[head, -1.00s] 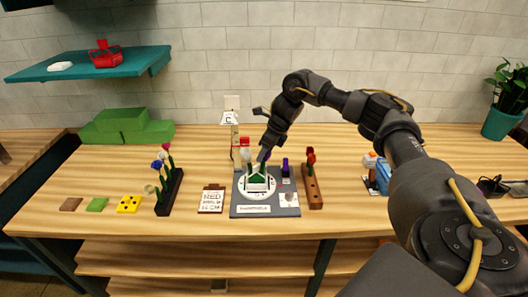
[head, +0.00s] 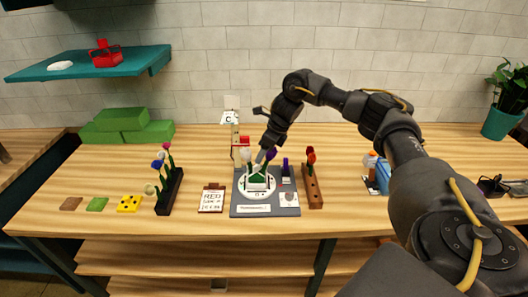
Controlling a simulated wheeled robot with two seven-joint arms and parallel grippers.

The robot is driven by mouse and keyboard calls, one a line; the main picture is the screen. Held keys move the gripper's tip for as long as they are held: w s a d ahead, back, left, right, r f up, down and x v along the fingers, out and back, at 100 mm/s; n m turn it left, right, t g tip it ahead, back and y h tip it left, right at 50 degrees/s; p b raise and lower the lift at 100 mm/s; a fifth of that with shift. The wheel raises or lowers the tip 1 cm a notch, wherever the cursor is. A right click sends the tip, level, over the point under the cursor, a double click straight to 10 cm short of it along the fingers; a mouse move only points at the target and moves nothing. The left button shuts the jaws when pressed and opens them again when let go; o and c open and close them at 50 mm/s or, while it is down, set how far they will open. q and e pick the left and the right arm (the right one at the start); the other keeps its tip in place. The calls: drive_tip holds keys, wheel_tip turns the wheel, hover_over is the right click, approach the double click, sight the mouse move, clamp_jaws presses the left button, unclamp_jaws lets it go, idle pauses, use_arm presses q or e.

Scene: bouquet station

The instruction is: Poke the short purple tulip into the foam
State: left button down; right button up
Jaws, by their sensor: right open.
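The green foam (head: 257,183) sits in a white holder on a round white plate on a grey board (head: 240,207). A white flower (head: 245,155) stands at the foam's left side. A small purple bloom (head: 271,154), which looks like the short purple tulip, shows at the foam's right, close beside my right gripper (head: 261,164). The gripper is open and points down over the foam. The tulip's stem is too small to make out, so I cannot tell how deep it sits. My left gripper is not in view.
A dark purple upright thing (head: 285,168) stands on the board's right. A wooden rack (head: 313,190) with red flowers is right of it. A dark rack (head: 170,193) with several flowers and a clipboard card (head: 211,199) stand left. Green blocks (head: 125,125) lie at back left.

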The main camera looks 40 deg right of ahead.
idle(0.4)
drive_tip(key=shift+p+v, duration=2.5)
drive_tip(key=shift+v, duration=0.75)
drive_tip(key=shift+o, duration=0.4)
drive_tip(key=o, duration=0.5)
drive_tip(key=shift+c, duration=0.2)
